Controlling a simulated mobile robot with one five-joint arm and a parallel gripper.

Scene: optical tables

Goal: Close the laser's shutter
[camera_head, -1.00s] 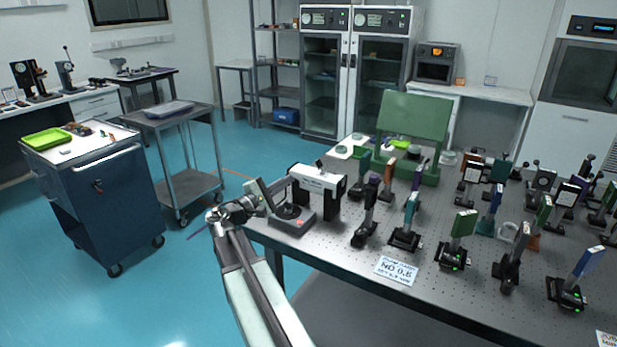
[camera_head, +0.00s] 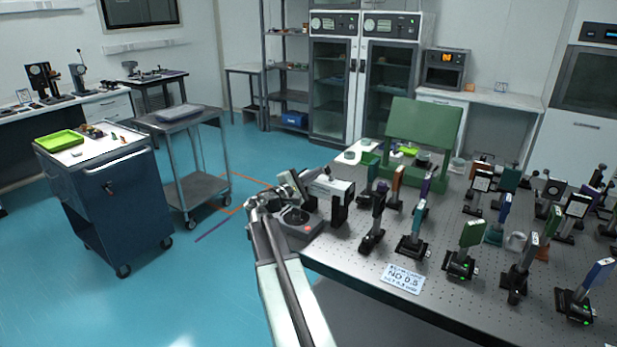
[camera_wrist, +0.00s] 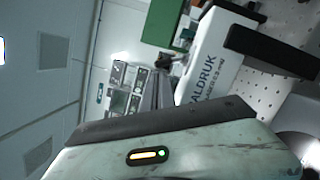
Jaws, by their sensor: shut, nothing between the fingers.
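The laser (camera_head: 328,186) is a white box with black ends on dark supports at the table's left end. In the wrist view its white side (camera_wrist: 213,58) shows printed lettering, partly read as "ALDRUK". I cannot make out its shutter in either view.
The perforated optical table (camera_head: 350,262) carries several mounted optics to the right of the laser. A green panel (camera_head: 424,130) stands behind. A printed card (camera_head: 403,279) lies near the front edge. A grey cart (camera_head: 196,188) and blue cabinet (camera_head: 105,195) stand left; floor between is clear.

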